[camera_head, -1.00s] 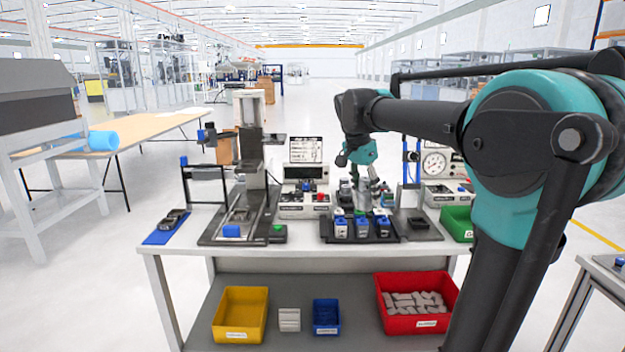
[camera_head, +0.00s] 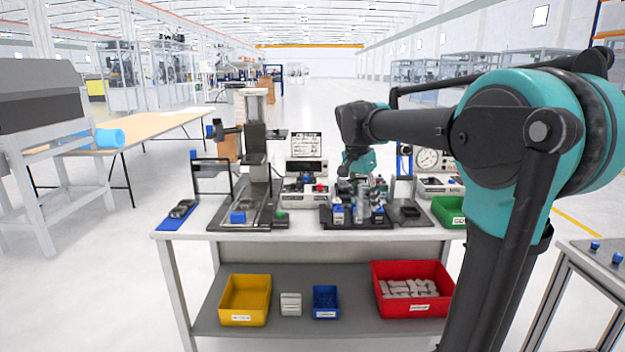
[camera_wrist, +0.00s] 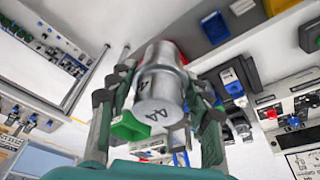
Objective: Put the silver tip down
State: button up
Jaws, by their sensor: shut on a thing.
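In the head view my gripper (camera_head: 359,180) hangs over the right part of the workbench. The silver tip (camera_head: 362,202) shows small below it, in front of the black rack (camera_head: 350,224) with blue-and-grey units. It hides part of the rack's middle. I cannot tell whether the tip touches anything beneath it.
A black press stand (camera_head: 255,160) is left of the rack, and a black tray (camera_head: 408,213) is right of it. A dial gauge (camera_head: 429,160) and green bin (camera_head: 449,211) are farther right. Yellow (camera_head: 245,300), blue (camera_head: 325,302) and red (camera_head: 412,307) bins sit on the lower shelf.

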jog(key=w+d+f+n+y, duration=0.1)
jog(key=w+f+n, duration=0.2)
jog(key=f, duration=0.7)
jog(key=w+d+f+n+t+y, duration=0.15)
jog(key=f+n, duration=0.25)
jog(key=f, duration=0.5)
jog(key=w+d+f+n, duration=0.1)
jog(key=w+f+n, duration=0.2)
jog(key=f, duration=0.7)
jog(key=s+f, duration=0.5)
jog(key=f, duration=0.2)
jog(key=shift+s+d+f, duration=0.15)
jog(key=shift+s+d, duration=0.05)
jog(key=shift+s, duration=0.1)
